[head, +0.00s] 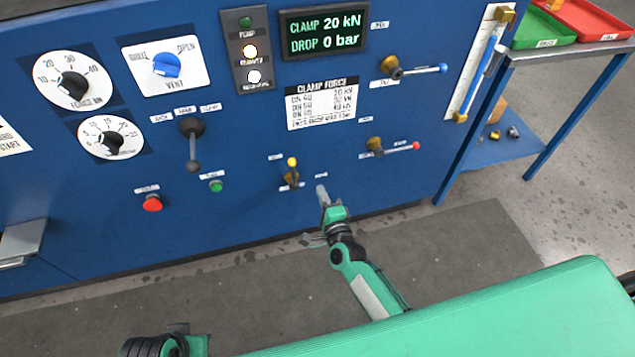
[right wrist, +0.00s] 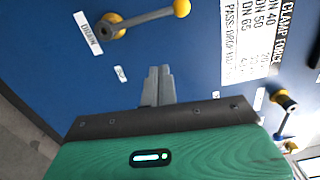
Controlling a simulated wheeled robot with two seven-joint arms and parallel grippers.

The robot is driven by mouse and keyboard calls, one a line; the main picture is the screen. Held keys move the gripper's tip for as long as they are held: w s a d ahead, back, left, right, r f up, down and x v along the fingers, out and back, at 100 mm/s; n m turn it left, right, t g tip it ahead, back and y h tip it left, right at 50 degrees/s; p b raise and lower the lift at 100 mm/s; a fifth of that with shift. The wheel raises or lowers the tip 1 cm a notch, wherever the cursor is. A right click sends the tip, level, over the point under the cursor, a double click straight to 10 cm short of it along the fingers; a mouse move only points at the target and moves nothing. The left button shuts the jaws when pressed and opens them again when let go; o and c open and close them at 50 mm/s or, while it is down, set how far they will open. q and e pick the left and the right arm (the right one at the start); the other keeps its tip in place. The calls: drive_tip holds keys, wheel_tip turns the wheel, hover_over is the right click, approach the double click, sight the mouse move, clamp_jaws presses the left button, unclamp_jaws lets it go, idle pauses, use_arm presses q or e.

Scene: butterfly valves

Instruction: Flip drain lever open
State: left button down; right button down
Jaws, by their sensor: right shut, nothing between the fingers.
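The drain lever (head: 291,174) is on the blue panel, low in the middle, with a yellow ball knob and a brass-coloured base. Its handle points up in the head view. The right wrist view shows its grey handle (right wrist: 147,18) reaching from the pivot to the yellow knob, beside a DRAIN label (right wrist: 88,32). My right gripper (head: 322,194) is just below and to the right of the lever, close to the panel. Its fingers (right wrist: 157,84) are shut with nothing between them, apart from the handle. My left gripper is not in view.
A valve with a red-tipped handle (head: 395,148) and one with a blue-tipped handle (head: 415,70) are to the right. A black-knobbed lever (head: 193,145), a red button (head: 152,203) and a green button (head: 216,186) are to the left. The display (head: 324,32) reads DROP 0 bar.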

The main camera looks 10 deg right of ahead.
drive_tip(key=s, duration=0.3)
drive_tip(key=shift+s+d, duration=0.2)
drive_tip(key=shift+s, duration=0.15)
